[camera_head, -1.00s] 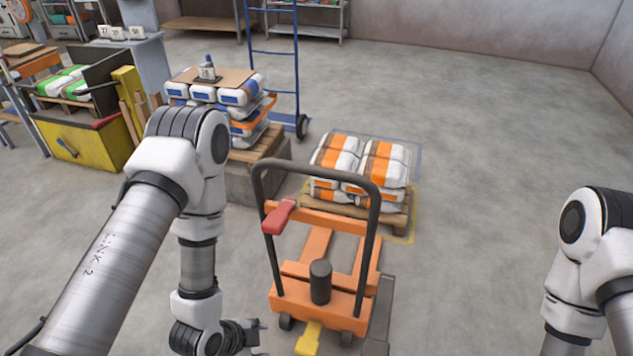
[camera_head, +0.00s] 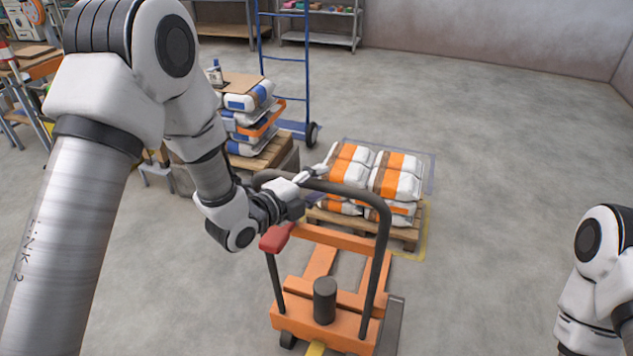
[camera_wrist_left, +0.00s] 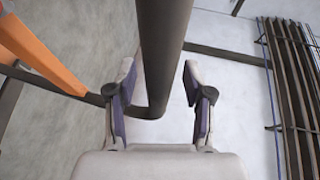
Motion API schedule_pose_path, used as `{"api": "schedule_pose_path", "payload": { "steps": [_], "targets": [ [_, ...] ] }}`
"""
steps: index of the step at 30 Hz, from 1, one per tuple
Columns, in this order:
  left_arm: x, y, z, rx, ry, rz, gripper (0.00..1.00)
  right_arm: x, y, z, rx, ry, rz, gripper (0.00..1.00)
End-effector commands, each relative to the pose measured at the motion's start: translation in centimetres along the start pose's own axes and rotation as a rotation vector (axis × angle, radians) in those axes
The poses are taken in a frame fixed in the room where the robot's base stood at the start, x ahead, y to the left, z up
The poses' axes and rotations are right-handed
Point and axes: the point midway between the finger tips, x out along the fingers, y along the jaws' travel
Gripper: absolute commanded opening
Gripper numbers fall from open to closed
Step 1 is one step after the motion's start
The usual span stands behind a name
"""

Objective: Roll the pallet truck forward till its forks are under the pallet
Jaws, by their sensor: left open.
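The orange pallet truck (camera_head: 335,312) stands in front of me, with a dark hoop handle (camera_head: 385,232) and a red lever (camera_head: 276,238). Its forks (camera_head: 320,262) point towards the wooden pallet (camera_head: 402,234), which carries white and orange bags (camera_head: 396,180). I cannot tell exactly where the fork tips end. My left gripper (camera_head: 310,174) is open at the top bar of the handle. In the left wrist view the dark handle bar (camera_wrist_left: 163,45) runs between the open fingers (camera_wrist_left: 160,68); contact is unclear. My right arm is at the right edge, its gripper out of view.
A stack of white and blue bags (camera_head: 245,120) stands on another pallet (camera_head: 266,154) to the left. A blue hand truck (camera_head: 307,75) is behind it. Yellow floor lines (camera_head: 425,236) edge the loaded pallet. The floor on the right is clear.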

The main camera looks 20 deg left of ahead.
Motion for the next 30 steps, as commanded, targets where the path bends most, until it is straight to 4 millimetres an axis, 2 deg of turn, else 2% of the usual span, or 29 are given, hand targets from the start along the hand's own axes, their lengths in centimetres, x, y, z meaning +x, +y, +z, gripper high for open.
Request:
{"api": "schedule_pose_path", "payload": {
  "steps": [6, 7, 11, 12, 23, 30],
  "targets": [
    [0.2, 0.1, 0.0, -0.002, -0.001, 0.001, 0.52, 0.0, 0.0, 0.0, 0.000, 0.000, 0.000, 0.40],
    [0.2, 0.1, 0.0, -0.002, -0.001, 0.001, 0.48, 0.0, 0.0, 0.0, 0.000, 0.000, 0.000, 0.40],
    [0.2, 0.1, 0.0, -0.002, -0.001, 0.001, 0.02, 0.0, 0.0, 0.0, 0.000, 0.000, 0.000, 0.40],
    [0.2, 0.1, 0.0, -0.002, -0.001, 0.001, 0.00, 0.0, 0.0, 0.0, 0.000, 0.000, 0.000, 0.40],
    [0.9, -0.1, 0.3, 0.000, 0.000, -0.002, 0.00, 0.2, 0.0, 0.0, 0.000, 0.000, 0.000, 0.40],
    [4.0, -0.8, 1.6, 0.003, 0.000, -0.006, 0.00, 0.9, 0.0, 0.0, 0.000, 0.000, 0.000, 0.40]
  ]
}}
